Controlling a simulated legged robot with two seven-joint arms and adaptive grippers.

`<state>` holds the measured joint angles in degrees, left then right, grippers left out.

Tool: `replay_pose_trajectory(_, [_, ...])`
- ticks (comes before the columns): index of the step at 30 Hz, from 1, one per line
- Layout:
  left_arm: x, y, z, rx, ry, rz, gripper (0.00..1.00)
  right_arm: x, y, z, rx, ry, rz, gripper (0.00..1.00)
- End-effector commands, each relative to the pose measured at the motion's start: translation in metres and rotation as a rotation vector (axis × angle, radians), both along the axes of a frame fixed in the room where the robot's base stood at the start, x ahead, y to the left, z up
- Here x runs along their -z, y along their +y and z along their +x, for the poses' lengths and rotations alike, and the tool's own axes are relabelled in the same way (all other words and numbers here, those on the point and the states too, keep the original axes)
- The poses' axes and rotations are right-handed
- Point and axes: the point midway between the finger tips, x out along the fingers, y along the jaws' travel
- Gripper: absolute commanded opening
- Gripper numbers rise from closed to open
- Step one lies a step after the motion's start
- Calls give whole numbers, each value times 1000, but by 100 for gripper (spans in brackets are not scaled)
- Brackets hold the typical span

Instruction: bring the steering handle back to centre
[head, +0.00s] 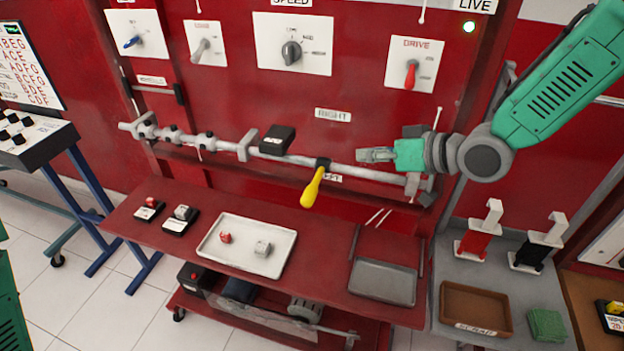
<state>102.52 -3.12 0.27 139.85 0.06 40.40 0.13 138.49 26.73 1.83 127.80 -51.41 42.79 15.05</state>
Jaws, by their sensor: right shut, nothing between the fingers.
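The steering handle, a yellow lever (312,188), sits on a dark pivot on the grey horizontal bar (350,169). It points down and slightly left, out over the red bench. A label reading RIGHT (333,115) is above it. A partly covered label is just below the bar, beside the lever. My right gripper (362,155) comes in from the right and points left. Its fingers are shut and empty, and they appear to the right of and above the lever, apart from it. My left gripper is not in view.
The red panel carries several switch plates, including the DRIVE switch (411,74). A black block (277,140) sits on the bar left of the lever. The bench holds a white tray (207,250) and a grey tray (384,282). A grey table with a brown tray (476,291) stands right.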

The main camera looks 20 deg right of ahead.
Motion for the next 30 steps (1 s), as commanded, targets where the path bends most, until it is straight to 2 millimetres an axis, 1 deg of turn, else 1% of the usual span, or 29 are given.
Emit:
replay_pose_trajectory(1, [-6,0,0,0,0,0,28,-8,8,-7,-102,-64,-52,0])
replay_pose_trajectory(3, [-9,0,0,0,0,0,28,-14,18,-18,-237,-145,-109,0])
replay_pose_trajectory(6, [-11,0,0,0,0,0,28,-18,28,-33,-379,-225,-159,0])
replay_pose_trajectory(9, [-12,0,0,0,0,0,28,-20,33,-42,-460,-268,-184,0])
replay_pose_trajectory(11, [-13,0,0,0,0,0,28,-19,36,-44,-483,-279,-190,0])
replay_pose_trajectory(14, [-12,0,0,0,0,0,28,-16,42,-41,-493,-283,-191,0])
replay_pose_trajectory(17, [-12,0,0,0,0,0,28,-9,54,-34,-493,-281,-190,0])
replay_pose_trajectory(28, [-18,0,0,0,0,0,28,20,114,5,-489,-279,-189,0])
replay_pose_trajectory(30, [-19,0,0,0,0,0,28,33,111,2,-487,-275,-188,0])
